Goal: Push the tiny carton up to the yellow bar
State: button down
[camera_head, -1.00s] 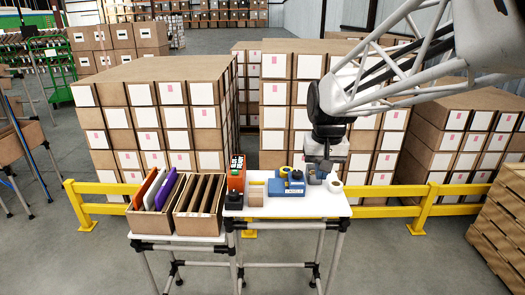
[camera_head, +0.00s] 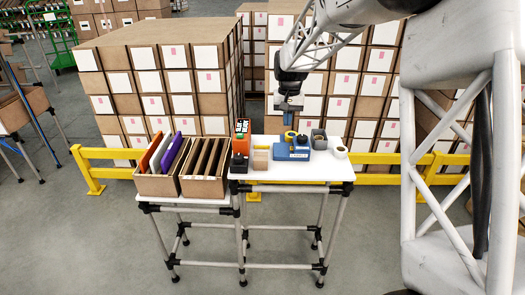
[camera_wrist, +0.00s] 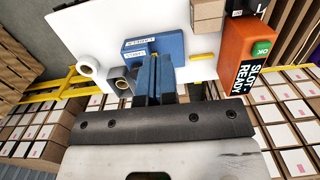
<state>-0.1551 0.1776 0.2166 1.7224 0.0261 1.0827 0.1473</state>
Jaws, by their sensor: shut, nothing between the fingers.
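The tiny carton (camera_head: 261,158), a small tan box, stands on the white table between a black item and the blue box. In the wrist view the carton (camera_wrist: 208,14) is at the top, partly cut off. A thin yellow bar (camera_head: 261,147) shows just behind the carton; it also shows in the wrist view (camera_wrist: 202,57), with white tabletop between it and the carton. My gripper (camera_head: 289,106) is shut and empty, raised above the back of the table, right of the carton and touching nothing.
An orange device (camera_head: 242,135) stands left of the carton. The blue box (camera_head: 292,150), a grey bin (camera_head: 318,139) and a white roll (camera_head: 341,152) stand to the right. Crates with folders (camera_head: 165,165) are at the left. The yellow guard rail (camera_head: 110,153) runs behind the table.

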jog(key=shift+g, duration=0.6)
jog(key=w+a+f, duration=0.2)
jog(key=w+f, duration=0.2)
jog(key=w+a+f, duration=0.3)
jog(key=w+f, duration=0.2)
jog(key=w+a+f, duration=0.3)
jog(key=w+f, duration=0.2)
jog(key=shift+w+a+f, duration=0.1)
jog(key=shift+a+f, duration=0.1)
jog(key=shift+f, duration=0.05)
